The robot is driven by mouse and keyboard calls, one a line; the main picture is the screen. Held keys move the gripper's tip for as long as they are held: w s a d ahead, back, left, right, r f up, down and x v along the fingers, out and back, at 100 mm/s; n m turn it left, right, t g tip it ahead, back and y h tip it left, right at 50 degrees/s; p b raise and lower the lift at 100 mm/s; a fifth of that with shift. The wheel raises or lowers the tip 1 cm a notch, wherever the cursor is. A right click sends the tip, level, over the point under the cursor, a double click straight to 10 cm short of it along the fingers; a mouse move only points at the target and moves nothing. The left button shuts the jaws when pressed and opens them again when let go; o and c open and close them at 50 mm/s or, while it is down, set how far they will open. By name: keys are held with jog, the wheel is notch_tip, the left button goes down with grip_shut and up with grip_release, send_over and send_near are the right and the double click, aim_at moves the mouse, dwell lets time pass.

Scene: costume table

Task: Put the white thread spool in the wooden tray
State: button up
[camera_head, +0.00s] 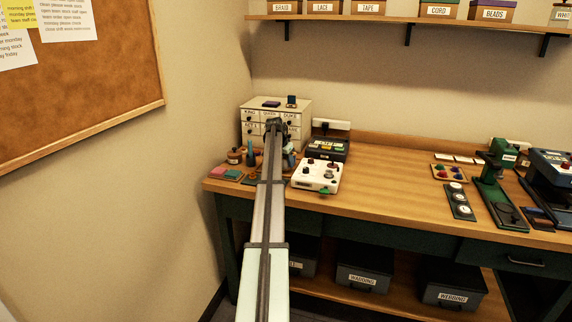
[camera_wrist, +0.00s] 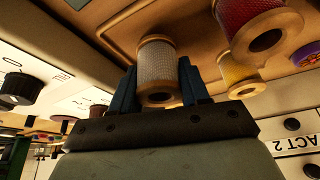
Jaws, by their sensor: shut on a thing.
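In the wrist view, my gripper (camera_wrist: 157,72) has its two dark blue fingers on either side of the white thread spool (camera_wrist: 157,62) and is shut on it. The spool is pale grey-white thread with tan ends, one end facing the camera. A wooden tray (camera_wrist: 112,40) with a raised rim shows behind it. The spool is in front of the tray area; I cannot tell whether it touches the tray floor. A red spool (camera_wrist: 262,24) and a yellow spool (camera_wrist: 238,76) are beside it. In the head view my arm hides most of this spot.
A drawer cabinet (camera_head: 257,112) stands behind my gripper. A white box with knobs (camera_head: 317,175) is close on the right, with a dark device (camera_head: 327,148) behind it. Pink and green pads (camera_head: 233,174) lie at the left edge. The table's middle is clear.

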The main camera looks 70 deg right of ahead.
jog(key=shift+f, duration=0.6)
jog(key=shift+f, duration=0.15)
jog(key=o, duration=1.1)
jog(key=shift+c, duration=0.2)
jog(key=v, duration=1.2)
jog(key=shift+r, duration=0.25)
jog(key=shift+d, duration=0.1)
